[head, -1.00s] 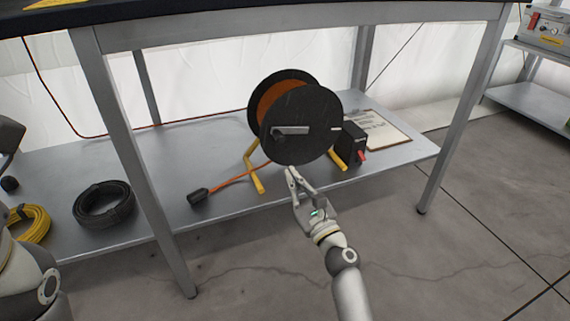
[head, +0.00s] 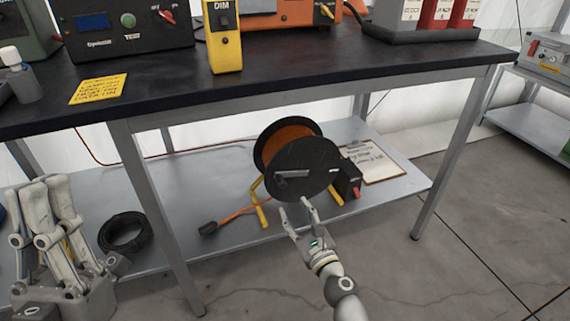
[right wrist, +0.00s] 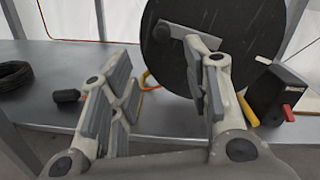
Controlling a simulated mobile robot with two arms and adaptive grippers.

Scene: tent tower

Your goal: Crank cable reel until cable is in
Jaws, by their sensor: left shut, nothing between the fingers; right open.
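The cable reel, with a black front disc (head: 318,160) and orange cable wound behind it, stands on yellow legs on the lower shelf. Its grey crank handle (head: 292,174) points left on the disc; it also shows in the right wrist view (right wrist: 174,30). An orange cable end (head: 234,213) runs left from the reel to a black plug (head: 208,228) on the shelf. My right gripper (head: 293,208) is open and empty, in front of the disc's lower edge. In the right wrist view, its right finger partly covers the disc and crank. My left gripper (head: 48,200) is shut and empty at far left.
A black box with a red switch (head: 347,178) stands right of the reel, before a clipboard (head: 375,162). A black cable coil (head: 125,232) lies left on the shelf. The dark tabletop (head: 300,80) with instruments overhangs the reel; table legs flank it.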

